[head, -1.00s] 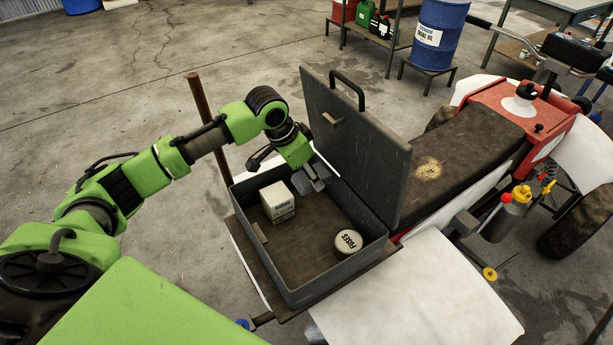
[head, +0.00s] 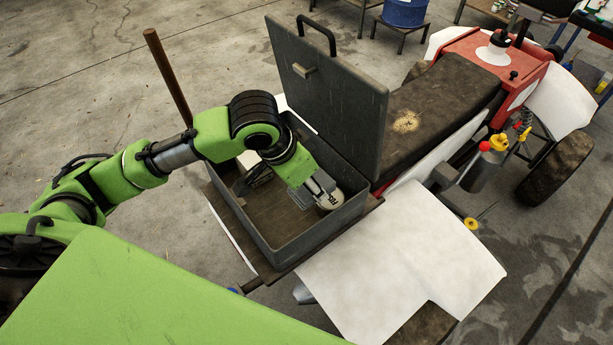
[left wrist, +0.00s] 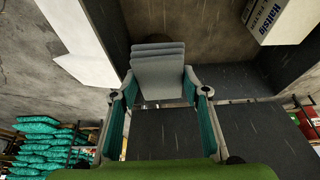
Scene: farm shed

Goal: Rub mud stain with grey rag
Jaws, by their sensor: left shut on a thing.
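The grey rag (left wrist: 157,72), a folded pad with several layers, is between the fingers of my left gripper (head: 318,186) in the left wrist view. The gripper is shut on it, over the front right of the open grey toolbox (head: 284,248), close to the fuses tin (head: 333,202). A tan, rough patch (head: 405,121) lies on the dark seat or hood behind the toolbox lid; it may be the mud stain, but I cannot be sure. My right gripper is not in view.
The raised toolbox lid (head: 335,105) stands between the gripper and the dark seat (head: 440,95). A white box (left wrist: 287,18) shows in the left wrist view. A brown post (head: 168,78) rises behind the toolbox. A grey bottle (head: 483,170) hangs at the right. The white fender (head: 400,255) is largely bare.

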